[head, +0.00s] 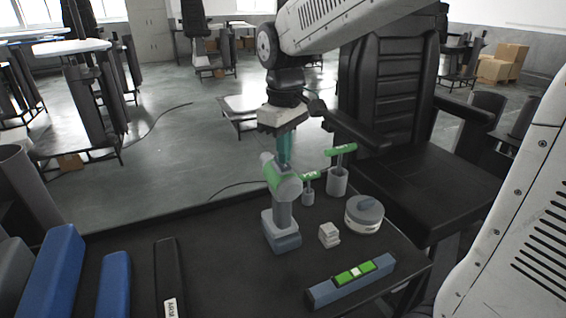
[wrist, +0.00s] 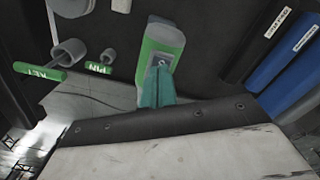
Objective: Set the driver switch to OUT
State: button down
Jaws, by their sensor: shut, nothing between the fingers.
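The driver (head: 283,215) stands upright on its blue-grey base on the dark table, with a green and grey head on a grey handle. In the wrist view the driver (wrist: 163,42) is seen from above, and a small dark mark beside my fingertips may be its switch; its setting cannot be read. My gripper (head: 284,160) points down with teal fingers at the driver's head. The fingers also show in the wrist view (wrist: 158,68), shut and empty, with their tips at or just above the green housing. I cannot tell whether they touch it.
Two green-handled tools, KEY (head: 341,150) and PIN (head: 309,176), stand in grey cups right of the driver. A round grey container (head: 364,216), a small white block (head: 329,235) and a blue bar with green pieces (head: 350,281) lie nearby. Blue bins (head: 115,284) are at left.

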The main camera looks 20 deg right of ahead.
notch_tip(320, 180, up, 6)
jog(key=shift+r, duration=0.2)
dwell(0.4)
dwell(0.4)
jog(key=shift+f+m, duration=0.15)
jog(key=shift+m, duration=0.15)
jog(key=s+d+f+m, duration=0.1)
jog(key=s+f+m, duration=0.1)
jog(key=s, duration=0.9)
jog(key=s+d+f+m+t, duration=0.1)
jog(key=s+f, duration=0.4)
jog(key=s, duration=0.6)
jog(key=shift+d+m, duration=0.65)
jog(key=shift+m, duration=0.55)
jog(key=shift+f, duration=0.1)
